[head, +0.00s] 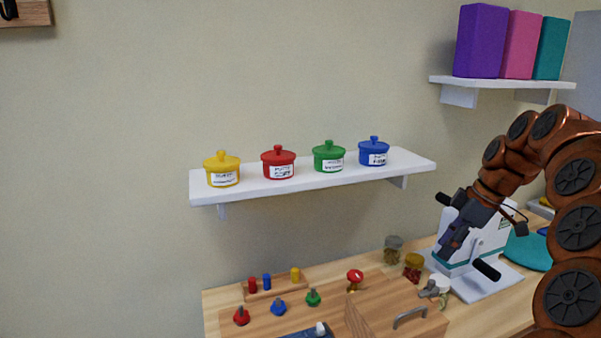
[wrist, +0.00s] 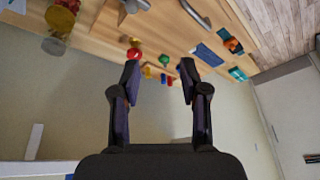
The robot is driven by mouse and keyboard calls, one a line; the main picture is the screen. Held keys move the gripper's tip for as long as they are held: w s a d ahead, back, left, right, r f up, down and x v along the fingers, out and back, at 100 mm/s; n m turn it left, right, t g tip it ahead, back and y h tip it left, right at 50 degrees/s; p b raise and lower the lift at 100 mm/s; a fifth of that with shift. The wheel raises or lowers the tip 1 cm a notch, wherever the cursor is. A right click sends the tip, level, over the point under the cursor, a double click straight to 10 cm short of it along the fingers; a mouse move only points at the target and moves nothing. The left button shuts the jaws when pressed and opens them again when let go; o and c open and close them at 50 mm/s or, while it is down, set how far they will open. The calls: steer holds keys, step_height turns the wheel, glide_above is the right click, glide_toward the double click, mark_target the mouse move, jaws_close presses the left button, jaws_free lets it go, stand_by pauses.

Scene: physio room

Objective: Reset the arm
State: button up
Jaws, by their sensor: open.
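My gripper (head: 454,244) hangs from my copper-coloured arm at the right of the head view, fingers pointing down and left. It appears in front of the white machine with teal trim (head: 474,262). In the wrist view, my gripper (wrist: 158,66) has its two dark fingers spread apart, with nothing between them. The wooden table and its small items lie beyond the fingertips there.
A white wall shelf (head: 310,181) carries yellow (head: 222,170), red (head: 278,163), green (head: 328,157) and blue (head: 374,152) lidded pots. The table (head: 221,304) holds coloured knobs, jars (head: 413,267) and a wooden box with a handle (head: 409,317). Foam blocks (head: 481,41) stand on a higher shelf.

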steer(key=s+a+m+g+h+p, duration=0.15)
steer(key=s+a+m, duration=0.25)
steer(key=s+a, duration=1.1)
steer(key=s+f+m, duration=0.2)
steer(key=s+f, duration=0.1)
steer(key=s, duration=0.3)
steer(key=s+f+m+g+h, duration=0.1)
steer(key=s+f+m, duration=0.2)
steer(key=s, duration=0.4)
steer(key=s+f+m+g+h+p, duration=0.1)
steer(key=s+f+m, duration=0.2)
steer(key=s, duration=0.4)
steer(key=shift+s+a+f, duration=0.15)
steer(key=shift+a+f, duration=0.15)
steer(key=shift+f, duration=0.6)
